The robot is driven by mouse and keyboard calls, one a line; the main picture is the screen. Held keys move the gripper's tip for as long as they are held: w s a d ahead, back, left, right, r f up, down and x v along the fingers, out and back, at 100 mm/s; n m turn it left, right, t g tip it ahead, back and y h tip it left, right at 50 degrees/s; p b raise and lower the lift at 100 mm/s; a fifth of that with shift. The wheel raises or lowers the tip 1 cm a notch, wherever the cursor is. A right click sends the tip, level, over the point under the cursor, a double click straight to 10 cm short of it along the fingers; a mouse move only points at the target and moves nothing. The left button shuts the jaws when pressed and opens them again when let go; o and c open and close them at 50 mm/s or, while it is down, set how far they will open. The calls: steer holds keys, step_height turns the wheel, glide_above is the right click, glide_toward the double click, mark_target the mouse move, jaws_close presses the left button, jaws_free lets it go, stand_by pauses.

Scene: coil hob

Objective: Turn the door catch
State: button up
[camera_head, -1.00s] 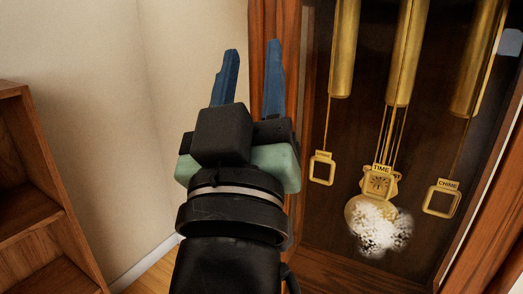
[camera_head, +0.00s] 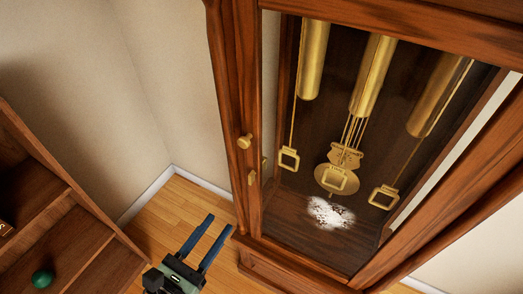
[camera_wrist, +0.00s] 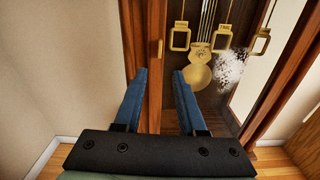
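The tall wooden clock case has a door with a dark stile (camera_head: 232,90) on its left side. A round brass knob (camera_head: 244,142) sits on that stile, with a small upright brass catch (camera_head: 251,178) just below it. My gripper (camera_head: 219,222) is low in the head view, below the catch and apart from it. Its two blue fingers are open with nothing between them. In the wrist view my gripper (camera_wrist: 159,71) points at the door stile, and a small brass fitting (camera_wrist: 160,47) shows just beyond the fingertips; I cannot tell whether it is knob or catch.
Behind the glass hang brass weights (camera_head: 312,60) and a pendulum (camera_head: 336,178), with a white patch (camera_head: 330,212) near the bottom. A wooden shelf (camera_head: 60,215) with a green ball (camera_head: 42,279) stands at left. Bare floor (camera_head: 180,210) lies between shelf and clock.

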mark_target(250, 180)
steer(key=x, duration=1.2)
steer(key=shift+w+d+r+b, duration=0.2)
steer(key=shift+w+r+b, duration=0.05)
steer(key=shift+r+b, duration=0.1)
jaws_close()
